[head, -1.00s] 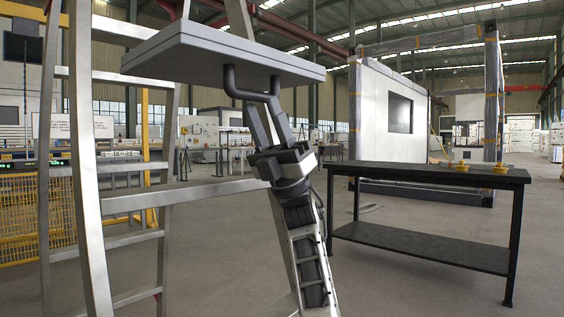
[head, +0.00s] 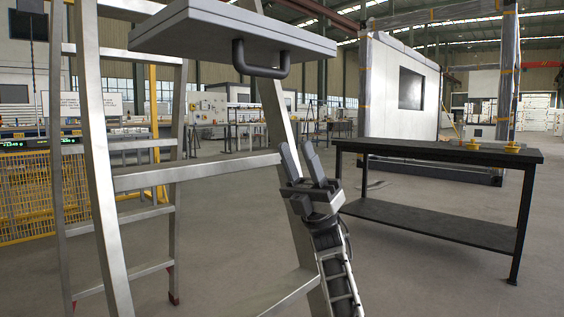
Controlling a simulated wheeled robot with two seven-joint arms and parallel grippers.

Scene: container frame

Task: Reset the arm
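My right gripper (head: 299,161) is open and empty, low in the middle of the head view, with its fingers pointing up. It is below and apart from the dark handle (head: 262,72) under a flat grey panel (head: 225,32). The panel lies at the top of a metal ladder (head: 97,150). The gripper appears in front of the ladder's right-hand rail. My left gripper is out of view.
A black two-level table (head: 440,150) stands at the right, with small yellow-based items (head: 512,147) on top. A yellow mesh fence (head: 27,200) is at the left. A white container frame (head: 400,95) stands behind. Open floor lies between ladder and table.

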